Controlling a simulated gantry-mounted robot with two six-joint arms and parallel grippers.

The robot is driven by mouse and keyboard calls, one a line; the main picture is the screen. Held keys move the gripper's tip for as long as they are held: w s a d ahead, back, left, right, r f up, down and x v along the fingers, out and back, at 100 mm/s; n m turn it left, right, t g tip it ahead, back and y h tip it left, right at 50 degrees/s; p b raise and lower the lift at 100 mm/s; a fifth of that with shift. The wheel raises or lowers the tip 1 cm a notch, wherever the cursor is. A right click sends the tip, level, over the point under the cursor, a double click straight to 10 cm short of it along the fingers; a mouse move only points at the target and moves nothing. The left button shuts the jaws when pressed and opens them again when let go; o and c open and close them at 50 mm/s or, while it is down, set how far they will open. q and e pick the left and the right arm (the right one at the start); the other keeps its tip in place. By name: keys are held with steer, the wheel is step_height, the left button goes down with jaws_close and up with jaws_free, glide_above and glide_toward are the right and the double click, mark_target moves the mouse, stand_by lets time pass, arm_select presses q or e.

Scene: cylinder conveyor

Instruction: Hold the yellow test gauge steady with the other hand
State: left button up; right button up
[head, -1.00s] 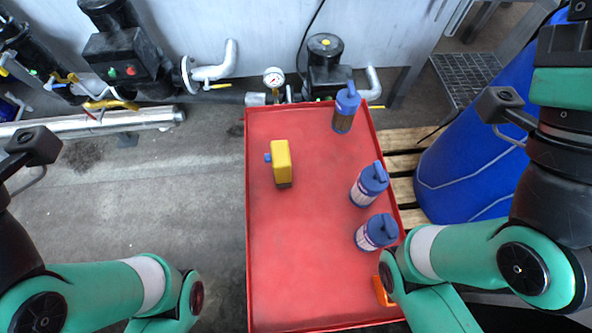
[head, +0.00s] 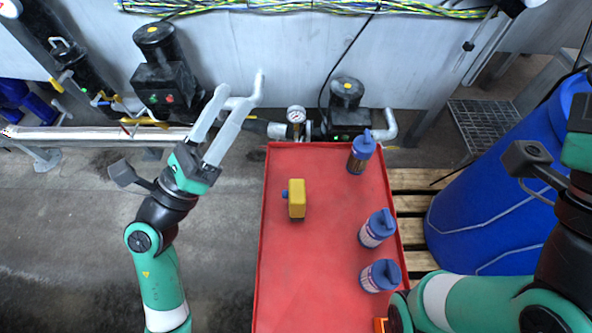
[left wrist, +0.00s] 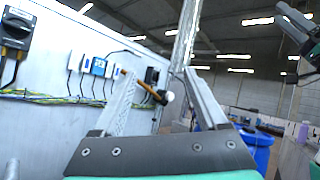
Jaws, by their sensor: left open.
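The yellow test gauge (head: 297,198) stands on the red table (head: 310,260), toward its upper left part, with a small blue knob on its left side. My left gripper (head: 235,103) is raised to the left of the table's far corner, away from the gauge. Its two long grey fingers are apart with nothing between them. The left wrist view also shows the open fingers (left wrist: 160,100), facing the wall and ceiling; the gauge is not in that view.
Several blue-capped bottles stand along the table's right side: one far (head: 361,152), one middle (head: 377,229), one near (head: 380,276). An orange item (head: 380,325) shows at the near edge. Pumps and a pressure gauge (head: 296,115) line the wall; a blue barrel (head: 490,210) stands right.

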arm_select(q)
step_height(320, 180, down, 15)
steer(key=w+d+m+g+y+p, duration=0.1)
steer(key=d+m+g+y, duration=0.15)
steer(key=m+g, duration=0.2)
steer(key=m+g+y+p, duration=0.1)
steer(key=m+g+y, duration=0.2)
steer(key=g, duration=0.4)
glide_toward(290, 209)
steer(key=shift+n, duration=0.25)
steer(key=w+f, duration=0.1)
steer(key=f, duration=0.1)
steer(key=w+f, duration=0.1)
steer(key=f, duration=0.1)
steer(key=w+d+f, duration=0.1)
steer(key=f, duration=0.1)
steer(key=shift+w+d+f+b, duration=0.3)
steer(key=shift+f+b, duration=0.1)
steer(key=shift+b, duration=0.25)
steer(key=b+x, duration=0.5)
steer(key=x, duration=0.2)
steer(key=shift+w+d+f+b, duration=0.1)
steer(key=shift+d+f+b, duration=0.1)
steer(key=shift+b, duration=0.2)
steer(key=shift+w+d+f, duration=0.15)
steer(key=shift+w+d, duration=0.25)
steer(key=shift+d, duration=0.1)
steer(key=shift+c, duration=0.2)
jaws_close()
